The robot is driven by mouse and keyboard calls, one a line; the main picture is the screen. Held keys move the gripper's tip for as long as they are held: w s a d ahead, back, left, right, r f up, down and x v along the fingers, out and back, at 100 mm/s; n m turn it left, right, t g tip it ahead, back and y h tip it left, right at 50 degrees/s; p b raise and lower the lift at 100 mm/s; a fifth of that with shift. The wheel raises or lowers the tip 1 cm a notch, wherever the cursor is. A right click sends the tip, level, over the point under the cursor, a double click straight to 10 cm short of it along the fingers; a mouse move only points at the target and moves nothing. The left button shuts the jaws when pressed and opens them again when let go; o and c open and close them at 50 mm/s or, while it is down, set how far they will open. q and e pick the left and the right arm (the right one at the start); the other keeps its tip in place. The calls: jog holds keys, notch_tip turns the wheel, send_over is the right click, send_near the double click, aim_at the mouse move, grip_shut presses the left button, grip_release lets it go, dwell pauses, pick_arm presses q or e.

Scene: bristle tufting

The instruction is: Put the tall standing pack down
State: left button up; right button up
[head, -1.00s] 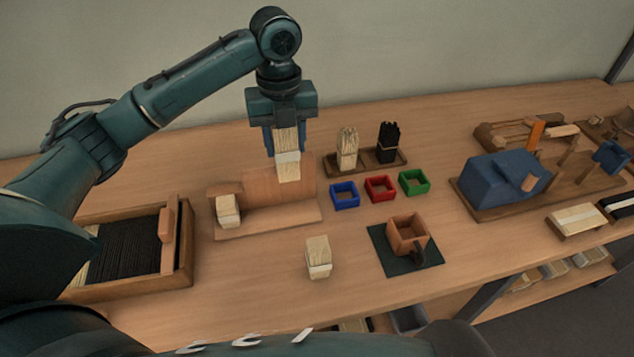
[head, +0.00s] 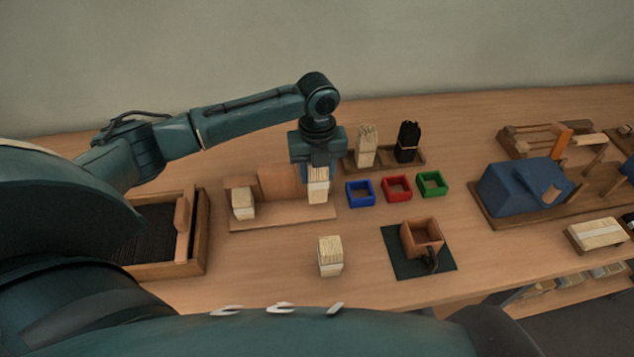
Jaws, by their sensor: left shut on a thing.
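My left gripper (head: 318,168) points down and is shut on a tall pale bristle pack (head: 318,188) with a white band. The pack is upright, in front of the right end of the wooden block on the wooden stand (head: 285,218). Its lower end is close to the stand's base; I cannot tell whether it touches. The gripper hides the pack's top. A shorter pale pack (head: 243,204) stands at the stand's left end. Another pale pack (head: 330,257) stands on the table in front. My right gripper is not in view.
Blue (head: 360,194), red (head: 397,188) and green (head: 432,184) trays lie right of the stand. Behind them a wooden holder (head: 385,163) carries pale and black bundles. A wooden cup (head: 421,238) sits on a dark mat (head: 402,268). A bristle box (head: 195,264) is at left.

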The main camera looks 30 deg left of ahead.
aim_at(317, 185)
pick_arm(q)
jog(key=shift+f, duration=2)
jog(key=shift+f, duration=0.2)
jog(key=o, duration=1)
notch_tip(317, 185, up, 12)
jog(key=shift+r, duration=0.2)
